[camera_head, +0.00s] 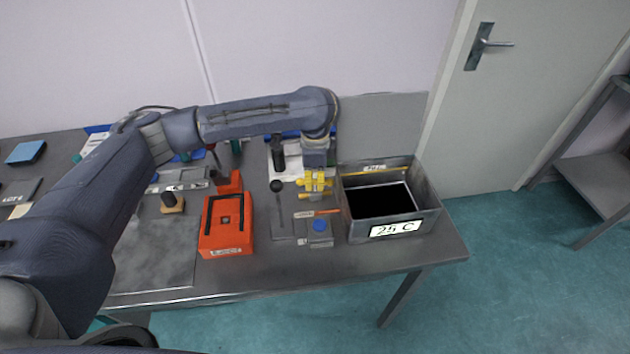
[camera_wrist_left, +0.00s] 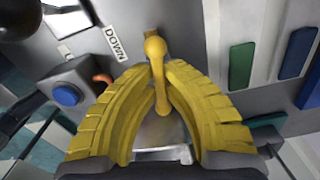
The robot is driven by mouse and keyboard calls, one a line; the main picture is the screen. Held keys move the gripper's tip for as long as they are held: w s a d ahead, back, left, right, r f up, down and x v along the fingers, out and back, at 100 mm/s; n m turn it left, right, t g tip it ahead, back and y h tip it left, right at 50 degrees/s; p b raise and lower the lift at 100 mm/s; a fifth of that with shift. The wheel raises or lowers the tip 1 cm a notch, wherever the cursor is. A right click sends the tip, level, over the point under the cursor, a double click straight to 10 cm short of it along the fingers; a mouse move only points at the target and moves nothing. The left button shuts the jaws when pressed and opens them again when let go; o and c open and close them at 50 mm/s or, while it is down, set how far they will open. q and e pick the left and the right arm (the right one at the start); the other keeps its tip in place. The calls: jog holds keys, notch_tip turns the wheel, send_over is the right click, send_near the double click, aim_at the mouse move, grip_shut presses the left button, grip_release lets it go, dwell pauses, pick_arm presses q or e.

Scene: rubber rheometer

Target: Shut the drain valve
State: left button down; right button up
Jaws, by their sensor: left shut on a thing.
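My left gripper (camera_head: 317,190) reaches down at the back of the bench, just left of the grey water bath labelled 25 C. In the left wrist view its yellow ribbed fingers (camera_wrist_left: 161,68) close in from both sides on a yellow lever (camera_wrist_left: 154,46) with a rounded knob end. The lever passes between the fingertips, and its knob sticks out beyond them. The fingers hide part of the lever and its mount. I cannot tell for certain that this lever is the drain valve's handle. My right gripper is not in view.
The grey bath (camera_head: 430,210) stands close to the right of the gripper. A grey box with a blue button (camera_head: 320,225) and an orange lever (camera_head: 318,213) are in front. A black-handled red-orange device (camera_head: 228,240) stands to the left. The bench's right front edge is bare.

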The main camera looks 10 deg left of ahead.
aim_at(315, 180)
pick_arm(q)
jog(key=m, duration=0.3)
jog(key=shift+m, duration=0.4)
jog(key=m, duration=0.4)
jog(key=shift+m, duration=0.3)
jog(key=m, duration=0.4)
jog(key=shift+m, duration=1.6)
jog(key=c, duration=1.5)
grip_release()
notch_tip(315, 180, up, 12)
